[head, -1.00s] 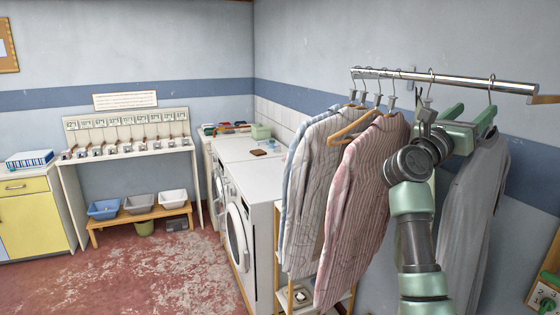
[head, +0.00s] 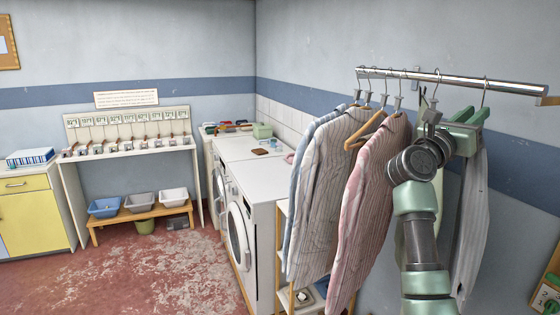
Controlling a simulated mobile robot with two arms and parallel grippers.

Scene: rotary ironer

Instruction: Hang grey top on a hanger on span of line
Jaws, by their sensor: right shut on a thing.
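The grey top (head: 470,220) hangs below my right gripper, at the right of the head view, seen nearly edge-on and partly hidden by my arm. My right gripper (head: 478,117) is shut on its hanger just under the hook. The hanger's wire hook (head: 484,92) reaches up to the metal rail (head: 450,78), the span of line. I cannot tell if the hook rests over the rail or is only in front of it. My left gripper is not in view.
Several striped shirts (head: 370,190) hang on the rail's left part, close to my right arm. The rail's right end is free, near a wooden bracket (head: 546,100). White washing machines (head: 260,210) stand left of the shirts. Open floor (head: 170,265) lies at the left.

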